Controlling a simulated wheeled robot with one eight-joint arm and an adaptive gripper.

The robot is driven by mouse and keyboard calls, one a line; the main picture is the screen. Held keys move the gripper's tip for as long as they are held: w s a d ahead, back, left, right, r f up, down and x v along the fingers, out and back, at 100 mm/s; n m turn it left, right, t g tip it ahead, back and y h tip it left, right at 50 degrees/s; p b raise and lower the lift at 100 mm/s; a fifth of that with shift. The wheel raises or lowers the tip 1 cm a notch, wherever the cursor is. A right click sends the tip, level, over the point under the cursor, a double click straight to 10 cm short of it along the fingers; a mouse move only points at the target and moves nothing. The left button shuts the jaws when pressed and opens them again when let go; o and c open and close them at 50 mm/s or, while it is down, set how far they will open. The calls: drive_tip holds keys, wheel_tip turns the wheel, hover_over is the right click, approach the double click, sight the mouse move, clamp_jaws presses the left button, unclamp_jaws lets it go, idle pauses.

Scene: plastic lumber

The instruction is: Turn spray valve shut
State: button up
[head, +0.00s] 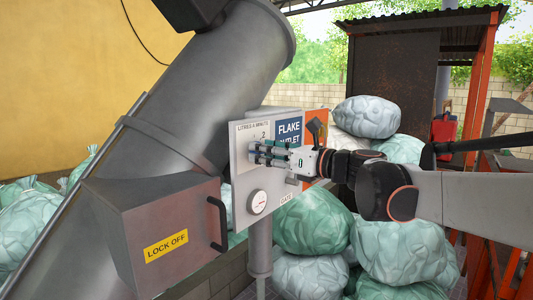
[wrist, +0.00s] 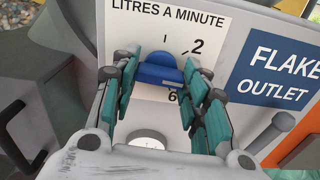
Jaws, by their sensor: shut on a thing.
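The spray valve is a blue knob (wrist: 160,68) on a white dial plate (wrist: 155,20) lettered LITRES A MINUTE. The figure 2 shows above and to the right of the knob, and a 6 shows below it. My gripper (wrist: 160,82) is shut on the knob, with one teal-padded finger on its left and one on its right. In the head view my gripper (head: 265,152) reaches in from the right, its fingers at the dial plate (head: 253,130) and covering the knob. The knob's exact pointing is hard to tell.
The grey panel (head: 238,190) also carries a blue FLAKE OUTLET sign (head: 289,132), a round gauge (head: 257,202) and a part marked GATE. A grey LOCK OFF box (head: 160,215) with a black handle stands at left, below a large sloping tube (head: 200,95). Stuffed bags (head: 310,222) lie behind.

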drive_tip(key=shift+f+n+b, duration=0.1)
drive_tip(key=shift+n+b, duration=1.15)
drive_tip(key=shift+n, duration=8.15)
drive_tip(key=o, duration=1)
drive_tip(key=shift+o, duration=0.2)
drive_tip(key=shift+d, duration=0.1)
drive_tip(key=v, duration=0.7)
drive_tip(key=shift+s, duration=0.2)
